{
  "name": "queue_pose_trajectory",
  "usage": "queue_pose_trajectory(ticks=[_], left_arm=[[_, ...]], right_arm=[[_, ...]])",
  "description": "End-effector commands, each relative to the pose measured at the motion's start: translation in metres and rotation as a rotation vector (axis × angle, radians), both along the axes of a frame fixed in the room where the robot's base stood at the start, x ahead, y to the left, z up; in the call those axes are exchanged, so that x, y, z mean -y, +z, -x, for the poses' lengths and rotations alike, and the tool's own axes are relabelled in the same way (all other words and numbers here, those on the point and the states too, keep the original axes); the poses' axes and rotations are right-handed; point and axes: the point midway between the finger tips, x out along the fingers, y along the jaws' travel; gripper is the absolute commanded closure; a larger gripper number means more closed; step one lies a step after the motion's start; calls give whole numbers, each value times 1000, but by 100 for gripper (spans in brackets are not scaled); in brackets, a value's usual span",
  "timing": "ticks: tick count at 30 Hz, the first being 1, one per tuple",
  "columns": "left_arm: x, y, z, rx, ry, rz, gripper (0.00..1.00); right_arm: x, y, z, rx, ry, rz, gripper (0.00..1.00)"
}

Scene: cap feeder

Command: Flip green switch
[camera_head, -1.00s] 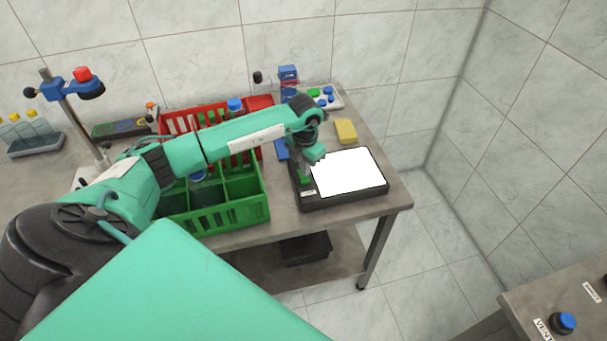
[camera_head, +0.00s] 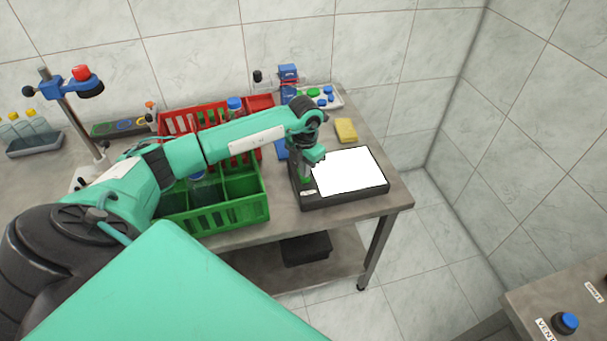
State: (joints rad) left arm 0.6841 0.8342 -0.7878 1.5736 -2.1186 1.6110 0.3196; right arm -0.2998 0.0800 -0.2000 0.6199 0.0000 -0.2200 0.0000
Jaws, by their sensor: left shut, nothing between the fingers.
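A black box with a bright white lit panel (camera_head: 348,172) sits at the right end of the table. A green switch (camera_head: 305,180) shows on the box's left edge strip, above a small white label. My left gripper (camera_head: 304,174) points down over this strip, shut and empty, with its tips right at the green switch. The gripper partly hides the switch, so I cannot tell which way it is tilted or whether they touch. My right gripper is not in view.
A green crate (camera_head: 226,217) stands left of the lit box, with a red crate (camera_head: 262,102) behind it. A yellow block (camera_head: 346,130) lies behind the box. A stand with a red knob (camera_head: 81,73) is at the left.

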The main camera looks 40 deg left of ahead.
Motion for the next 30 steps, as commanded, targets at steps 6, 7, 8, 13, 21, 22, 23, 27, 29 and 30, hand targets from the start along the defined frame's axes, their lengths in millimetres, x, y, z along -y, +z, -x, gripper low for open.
queue_pose_trajectory(ticks=[6,7,8,13,21,22,23,27,29,30], left_arm=[[0,-4,0,0,0,0,100],[0,-4,0,0,0,0,100],[0,-5,0,0,0,0,100],[0,-7,0,0,0,0,100],[0,-12,0,0,0,0,100],[0,-12,0,0,0,0,100],[0,-11,0,0,0,0,100],[0,-8,0,0,0,0,100],[0,-5,0,0,0,-1,100],[0,-2,0,0,0,-1,100]], right_arm=[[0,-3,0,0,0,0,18],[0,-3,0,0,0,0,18],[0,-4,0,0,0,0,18],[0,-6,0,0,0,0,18],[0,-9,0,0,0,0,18],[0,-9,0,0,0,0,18],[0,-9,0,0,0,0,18],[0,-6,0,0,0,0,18],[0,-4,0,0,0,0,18],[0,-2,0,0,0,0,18]])
